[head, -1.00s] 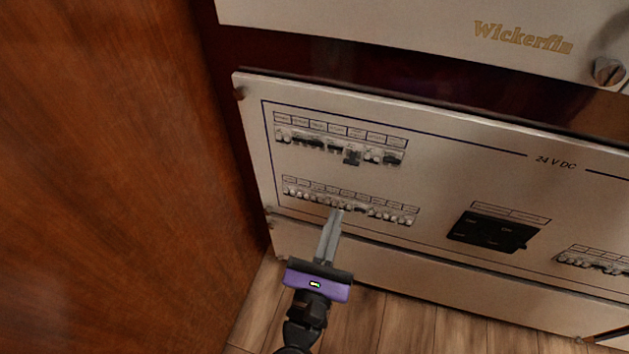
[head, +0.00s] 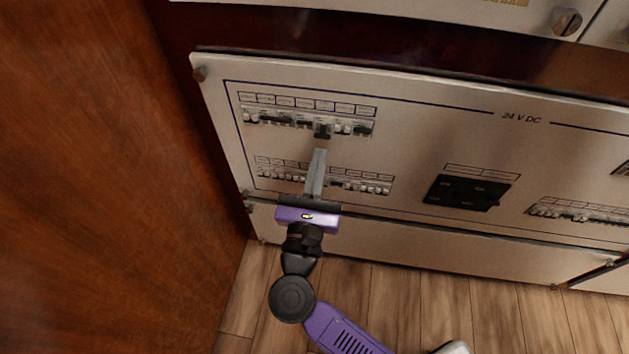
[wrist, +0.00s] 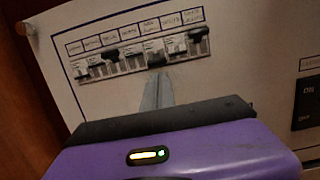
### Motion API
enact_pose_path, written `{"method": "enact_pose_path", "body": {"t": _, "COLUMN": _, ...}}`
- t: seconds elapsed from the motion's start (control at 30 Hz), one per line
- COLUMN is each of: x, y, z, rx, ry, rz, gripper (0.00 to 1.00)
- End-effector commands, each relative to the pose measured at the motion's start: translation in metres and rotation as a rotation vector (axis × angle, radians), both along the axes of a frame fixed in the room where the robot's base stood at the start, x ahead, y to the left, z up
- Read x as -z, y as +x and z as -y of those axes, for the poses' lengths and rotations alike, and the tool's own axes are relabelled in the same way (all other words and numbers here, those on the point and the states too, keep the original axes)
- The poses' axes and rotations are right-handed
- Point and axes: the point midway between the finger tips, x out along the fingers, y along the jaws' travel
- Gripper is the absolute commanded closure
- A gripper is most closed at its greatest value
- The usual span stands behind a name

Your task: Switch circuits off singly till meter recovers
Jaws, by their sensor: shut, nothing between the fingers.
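The pale 24 V DC panel (head: 410,120) carries two rows of breakers on its left side. The upper breaker row (head: 308,122) has labels above it and mixed white and dark levers; one larger dark switch (head: 323,131) sticks down below the others. The lower breaker row (head: 365,184) is partly covered by my gripper (head: 320,153). My gripper's fingers are shut and empty, pointing up, with tips just below the larger dark switch. In the wrist view the tips sit just under the upper row (wrist: 97,70); contact cannot be told. No meter is recognisable.
A brown wooden wall (head: 90,180) stands close on the left. A black block (head: 468,192) and another breaker row (head: 580,213) are further right on the panel. A round knob (head: 566,21) is above. Wooden floor (head: 420,305) lies below.

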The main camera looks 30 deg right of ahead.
Motion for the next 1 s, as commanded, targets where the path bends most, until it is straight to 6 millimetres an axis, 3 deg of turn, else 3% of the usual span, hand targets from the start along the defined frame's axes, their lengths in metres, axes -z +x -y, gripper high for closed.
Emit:
{"method": "enact_pose_path", "body": {"t": 0.3, "x": -0.005, "y": 0.02, "z": 0.015, "rx": 0.0, "ry": 0.0, "rz": 0.0, "gripper": 1.0}}
{"method": "enact_pose_path", "body": {"t": 1.0, "x": -0.01, "y": 0.019, "z": 0.014, "rx": 0.0, "ry": 0.027, "rz": -0.039, "gripper": 1.0}}
